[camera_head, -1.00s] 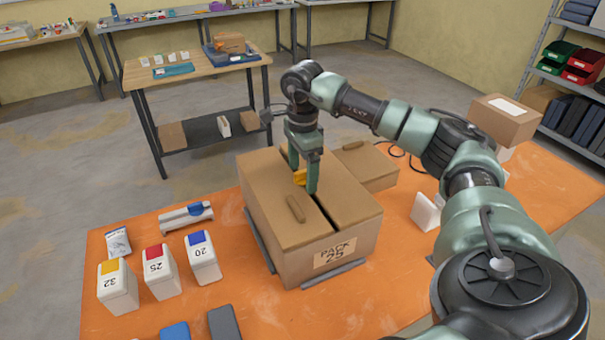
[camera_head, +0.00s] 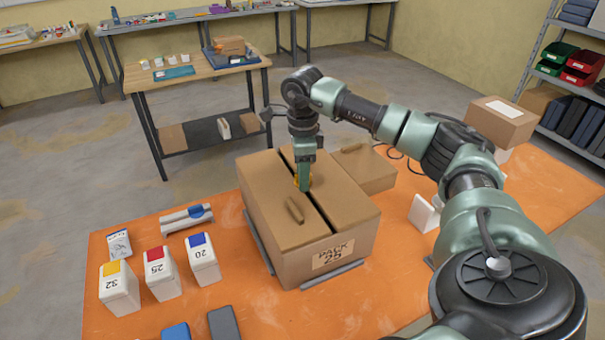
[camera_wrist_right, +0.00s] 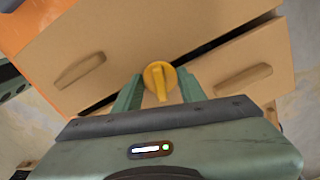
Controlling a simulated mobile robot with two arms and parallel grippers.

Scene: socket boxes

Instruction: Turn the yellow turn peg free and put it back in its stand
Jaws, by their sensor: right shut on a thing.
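The yellow turn peg (camera_head: 296,181) sits at the dark slot between the two lid flaps of the cardboard box (camera_head: 277,243) marked PACK 25. In the right wrist view its round yellow head (camera_wrist_right: 158,76) with a raised grip bar shows between my fingers. My right gripper (camera_head: 303,184) points down at the box top and is shut on the peg. The peg's lower part is hidden. I cannot tell which thing is its stand. My left gripper is not in view.
The orange table holds white boxes with yellow (camera_head: 118,288), red (camera_head: 161,273) and blue (camera_head: 202,259) labels at left. A grey-and-blue tool (camera_head: 185,219) lies behind them. A smaller carton (camera_head: 372,170) stands close behind the box.

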